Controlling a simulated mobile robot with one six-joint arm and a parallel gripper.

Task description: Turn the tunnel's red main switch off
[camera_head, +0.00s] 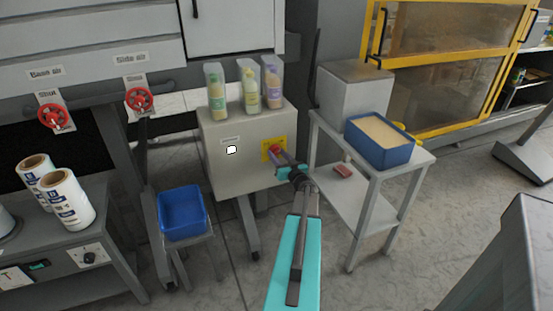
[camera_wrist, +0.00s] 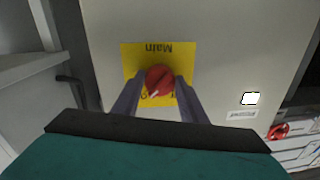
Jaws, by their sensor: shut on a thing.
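The red main switch (camera_wrist: 158,80) is a round knob on a yellow plate labelled "Main" (camera_wrist: 128,52), on the front of a grey cabinet. My gripper (camera_wrist: 157,88) is shut on the red knob, one finger on each side of it. In the head view the yellow plate (camera_head: 266,156) is on the right part of the cabinet front (camera_head: 222,176). The red knob (camera_head: 275,149) shows there at the tip of my gripper. Part of the plate's lettering is hidden behind the knob and fingers.
Several bottles (camera_head: 248,88) stand on top of the cabinet. A grey cart (camera_head: 318,128) with a blue tub (camera_head: 383,156) stands close to the right. A blue bin (camera_head: 184,212) sits on a low stand to the left. Two red valve wheels (camera_head: 140,99) are farther left.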

